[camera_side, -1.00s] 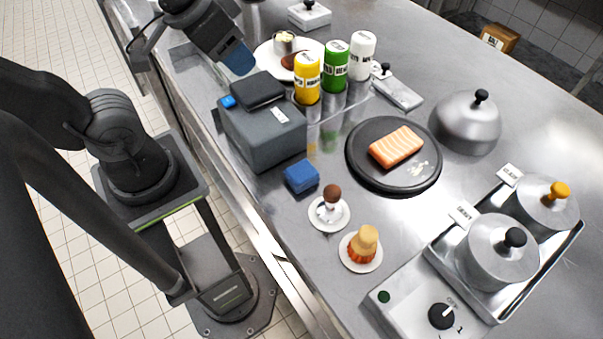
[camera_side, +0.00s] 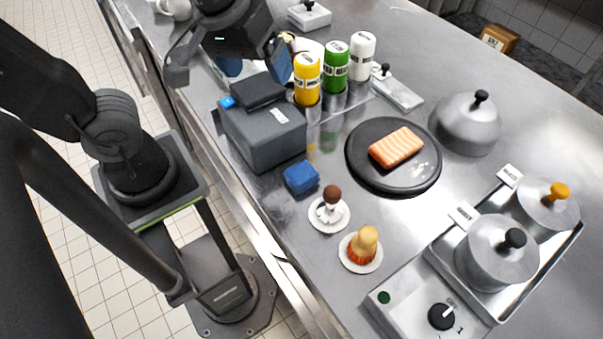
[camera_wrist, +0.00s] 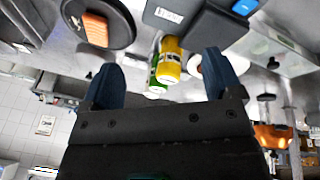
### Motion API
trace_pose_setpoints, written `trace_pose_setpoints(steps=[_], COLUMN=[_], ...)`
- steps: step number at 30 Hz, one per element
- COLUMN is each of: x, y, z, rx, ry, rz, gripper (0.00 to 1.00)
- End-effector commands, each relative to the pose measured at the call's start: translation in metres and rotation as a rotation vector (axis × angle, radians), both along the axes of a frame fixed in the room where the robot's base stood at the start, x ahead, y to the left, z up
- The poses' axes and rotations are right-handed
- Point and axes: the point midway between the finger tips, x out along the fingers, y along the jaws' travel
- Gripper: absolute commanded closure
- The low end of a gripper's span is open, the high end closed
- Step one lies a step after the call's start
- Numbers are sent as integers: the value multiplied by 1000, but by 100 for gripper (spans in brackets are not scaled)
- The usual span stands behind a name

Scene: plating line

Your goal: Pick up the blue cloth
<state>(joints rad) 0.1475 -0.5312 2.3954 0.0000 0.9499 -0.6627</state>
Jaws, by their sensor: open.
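The blue cloth (camera_side: 301,178) is a small folded block lying on the steel counter, in front of the grey box and left of the black plate. My gripper (camera_side: 257,64) is open and empty. It is well behind the cloth in the side view, above the back of the grey box and left of the yellow bottle. In the wrist view my gripper (camera_wrist: 160,62) shows two dark blue fingers spread apart with nothing held between them. I cannot make out the cloth for certain in the wrist view.
The grey box (camera_side: 262,135) stands between my gripper and the cloth. A yellow bottle (camera_side: 306,79), a green bottle (camera_side: 335,66) and a white bottle (camera_side: 362,55) stand nearby. Two small dessert plates (camera_side: 344,214) (camera_side: 376,262) and a black plate (camera_side: 362,178) with salmon lie near the cloth.

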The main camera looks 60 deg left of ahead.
Motion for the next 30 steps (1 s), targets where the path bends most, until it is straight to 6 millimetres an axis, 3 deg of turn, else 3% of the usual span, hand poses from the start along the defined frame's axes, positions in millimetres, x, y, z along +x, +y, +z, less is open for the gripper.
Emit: trace_pose_setpoints(steps=[9, 15, 23, 30], x=[16, 18, 18, 18], y=[-51, -77, -86, -86], z=[-26, -41, -56, -101], rx=[-127, -130, -124, -121], ry=[229, 301, 321, 323], rz=[604, 913, 1047, 1048], gripper=[15, 15, 15, 15])
